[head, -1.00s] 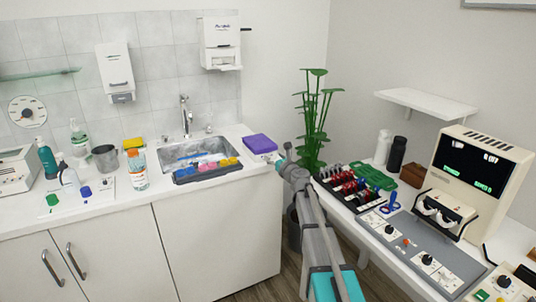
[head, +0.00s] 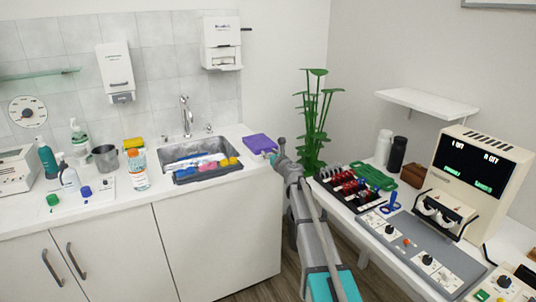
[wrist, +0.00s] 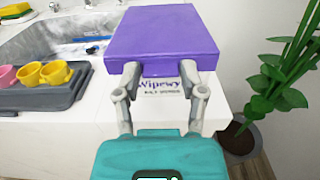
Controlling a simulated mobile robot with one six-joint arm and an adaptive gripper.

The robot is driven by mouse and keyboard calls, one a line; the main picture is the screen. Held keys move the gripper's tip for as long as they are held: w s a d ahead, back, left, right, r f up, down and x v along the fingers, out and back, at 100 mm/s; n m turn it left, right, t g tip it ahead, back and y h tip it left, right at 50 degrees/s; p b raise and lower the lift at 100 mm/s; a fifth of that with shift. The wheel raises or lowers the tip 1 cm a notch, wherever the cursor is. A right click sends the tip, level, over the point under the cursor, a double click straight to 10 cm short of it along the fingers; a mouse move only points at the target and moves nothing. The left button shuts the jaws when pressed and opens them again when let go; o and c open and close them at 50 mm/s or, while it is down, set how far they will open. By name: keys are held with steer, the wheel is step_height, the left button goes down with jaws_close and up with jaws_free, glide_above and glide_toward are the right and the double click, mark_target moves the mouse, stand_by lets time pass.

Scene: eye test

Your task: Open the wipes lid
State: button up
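The wipes box stands at the right end of the white counter, with a flat purple lid (wrist: 163,35) on top. Its white front (wrist: 160,88) carries the word "Wipewy" in purple. The lid also shows in the head view (head: 259,143). My gripper (wrist: 161,70) is in front of the box in the wrist view, fingers apart, with fingertips at the lid's front edge. I cannot tell whether they touch it. In the head view my gripper (head: 274,155) is at the box's right side. The lid looks down, its hinge hidden.
A grey tray (head: 187,180) with small coloured cups stands left of the box, before the sink (head: 178,152). A potted plant (head: 315,120) stands close on the right. A second table with a device (head: 483,165) is further right. Several bottles stand at the counter's left.

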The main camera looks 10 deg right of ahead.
jaws_close()
steer(key=shift+a, duration=0.45)
steer(key=shift+d, duration=0.25)
steer(key=shift+d+r, duration=0.1)
steer(key=shift+r, duration=0.1)
